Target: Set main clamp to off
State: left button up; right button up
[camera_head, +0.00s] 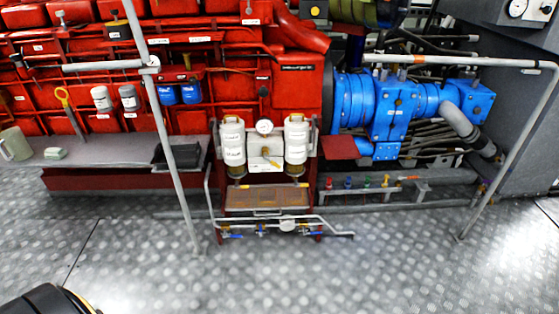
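No part is readably labelled as the main clamp, and I cannot tell which part it is. A twin-filter unit (264,152) stands in the middle, with two white canisters, a round gauge (264,127) and a small brass-coloured lever (271,160) between them. Below it, small valves with blue handles (236,235) sit on low pipes. To its right is a row of small valves with red, blue, green and orange tops (366,182). Neither of my grippers shows. A dark rounded shape (45,301) at the lower left edge is probably part of my own body.
A red engine (170,70) and blue machinery (390,108) fill the back. Grey handrails (172,140) stand in front at left and right (510,150). A ledge (110,150) holds a pale jug (15,144). The metal floor (330,275) in front is clear.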

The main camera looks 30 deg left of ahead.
aim_at(214, 121)
jog(key=u, duration=1.4)
